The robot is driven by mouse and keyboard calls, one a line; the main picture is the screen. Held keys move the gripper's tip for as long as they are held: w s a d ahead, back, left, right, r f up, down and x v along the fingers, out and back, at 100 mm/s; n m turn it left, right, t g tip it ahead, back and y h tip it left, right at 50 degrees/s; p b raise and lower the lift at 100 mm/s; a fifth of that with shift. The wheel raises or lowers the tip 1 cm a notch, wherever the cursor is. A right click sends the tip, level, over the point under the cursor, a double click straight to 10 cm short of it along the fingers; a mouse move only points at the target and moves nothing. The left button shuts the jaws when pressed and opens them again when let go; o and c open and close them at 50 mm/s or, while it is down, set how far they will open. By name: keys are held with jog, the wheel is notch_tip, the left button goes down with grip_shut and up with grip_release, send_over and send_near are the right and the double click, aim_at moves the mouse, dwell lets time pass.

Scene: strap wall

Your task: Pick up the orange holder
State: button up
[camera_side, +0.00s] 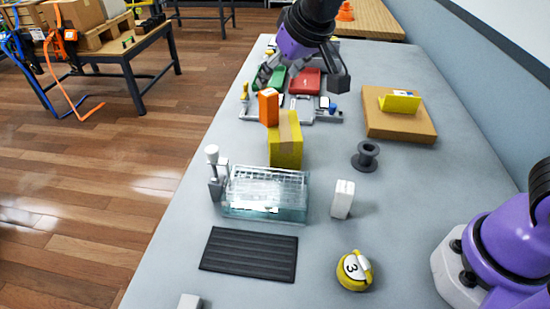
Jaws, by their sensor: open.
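An orange upright block, which looks like the orange holder (268,107), stands near the middle of the grey table. It is just behind a yellow box (285,141) with a tan band, and its base is partly hidden. My gripper (302,78) is at the back, with its dark fingers spread wide and nothing seen between them. It is above and to the right of the orange holder, apart from it in the picture, over a tray area with a red block (306,82) and a green block (278,76).
A clear rack (265,193), white block (343,199), dark spool (366,156), black mat (249,254) and yellow round item (354,270) stand nearer the camera. A cardboard box (398,124) with a yellow piece lies right.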

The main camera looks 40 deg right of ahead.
aim_at(269, 92)
jog(key=x, duration=0.6)
jog(key=shift+a+f, duration=0.15)
jog(key=shift+f, duration=0.1)
jog(key=shift+c, duration=0.4)
grip_shut()
